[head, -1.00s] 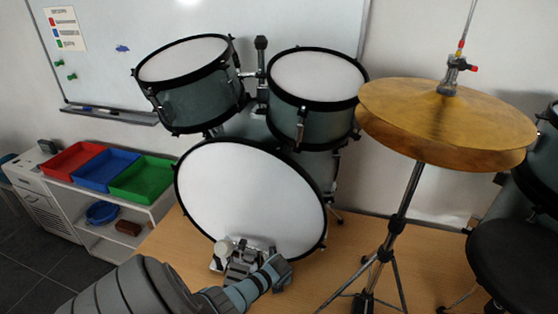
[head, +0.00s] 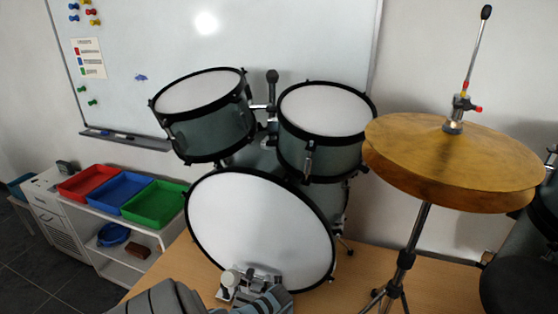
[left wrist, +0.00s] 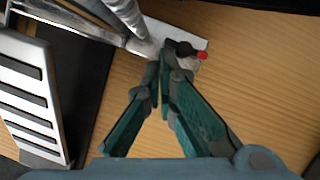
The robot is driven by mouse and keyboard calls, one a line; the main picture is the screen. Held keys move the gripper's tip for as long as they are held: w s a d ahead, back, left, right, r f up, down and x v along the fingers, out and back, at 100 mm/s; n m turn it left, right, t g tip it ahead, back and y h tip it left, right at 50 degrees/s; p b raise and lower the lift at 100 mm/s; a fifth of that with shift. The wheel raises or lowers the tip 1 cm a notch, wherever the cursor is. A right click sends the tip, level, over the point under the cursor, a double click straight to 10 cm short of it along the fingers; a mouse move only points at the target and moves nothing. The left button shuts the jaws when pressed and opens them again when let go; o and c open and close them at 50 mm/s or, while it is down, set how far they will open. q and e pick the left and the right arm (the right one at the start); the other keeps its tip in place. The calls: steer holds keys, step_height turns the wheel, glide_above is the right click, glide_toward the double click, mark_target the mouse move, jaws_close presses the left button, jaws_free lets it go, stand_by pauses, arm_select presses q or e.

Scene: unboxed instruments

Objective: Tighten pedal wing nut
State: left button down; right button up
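The wing nut (left wrist: 182,47), black with a red tip, sits on a light metal plate at the pedal's edge in the left wrist view. The pedal (left wrist: 38,100), with a pale ribbed footboard, is at the left there. In the head view the pedal (head: 232,283) stands at the foot of the bass drum (head: 258,230), partly behind my left arm. My left gripper (left wrist: 163,62) has its fingertips almost together, right beside the nut; I see no nut part clearly between them. Its fingertips do not show in the head view. My right gripper is not in view.
The hi-hat cymbals (head: 450,165) stand on a tripod at the right. Two toms (head: 205,125) are above the bass drum. A white shelf with red, blue and green trays (head: 155,203) is at the left. Bare wooden floor (left wrist: 255,95) lies right of the pedal.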

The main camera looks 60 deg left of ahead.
arm_select(q)
steer(key=shift+w+a+r, duration=0.1)
steer(key=shift+w+a, duration=0.05)
steer(key=shift+w, duration=0.05)
